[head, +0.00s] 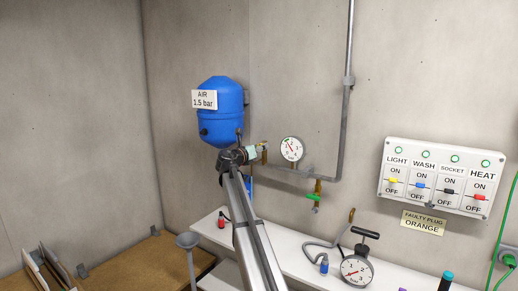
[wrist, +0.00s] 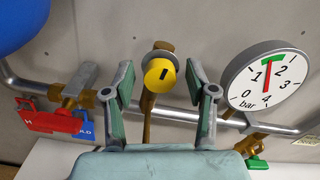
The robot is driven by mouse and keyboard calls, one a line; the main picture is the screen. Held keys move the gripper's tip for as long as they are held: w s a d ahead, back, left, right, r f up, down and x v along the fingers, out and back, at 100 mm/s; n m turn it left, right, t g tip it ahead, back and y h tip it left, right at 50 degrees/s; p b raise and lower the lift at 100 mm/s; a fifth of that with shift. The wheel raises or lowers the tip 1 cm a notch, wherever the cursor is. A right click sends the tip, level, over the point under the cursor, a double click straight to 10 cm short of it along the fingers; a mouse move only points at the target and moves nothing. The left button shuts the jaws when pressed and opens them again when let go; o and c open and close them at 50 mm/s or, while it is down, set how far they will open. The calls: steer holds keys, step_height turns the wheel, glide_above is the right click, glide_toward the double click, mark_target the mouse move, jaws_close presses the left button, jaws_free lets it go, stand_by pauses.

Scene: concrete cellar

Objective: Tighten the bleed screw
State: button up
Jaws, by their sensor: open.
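The bleed screw shows in the wrist view as a round yellow head (wrist: 160,73) with a dark, slightly tilted slot, on a brass stem (wrist: 150,110). My gripper (wrist: 158,78) is open, with one finger to the left and one to the right of the yellow head. Bare gaps show on both sides, so the fingers look clear of it. In the head view my gripper (head: 257,149) is at the pipe just below and right of the blue tank; the screw is small and hard to make out there.
A pressure gauge (wrist: 267,78) sits close right of my gripper, its red needle pointing between 1 and 2. Red (wrist: 48,117) and blue (wrist: 85,122) valve tags are at left. The blue air tank (head: 219,112) is above. A shelf (head: 300,255) with a hand pump (head: 356,268) lies below.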

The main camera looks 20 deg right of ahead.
jaws_close()
steer(key=m+b, duration=0.3)
steer(key=shift+f+m, duration=0.15)
steer(key=shift+m, duration=0.25)
steer(key=m+b, duration=0.4)
steer(key=shift+m, duration=0.3)
steer(key=m+b, duration=0.4)
steer(key=m, duration=0.1)
steer(key=shift+b, duration=0.4)
steer(key=shift+m+b, duration=1.15)
steer(key=shift+m, duration=0.35)
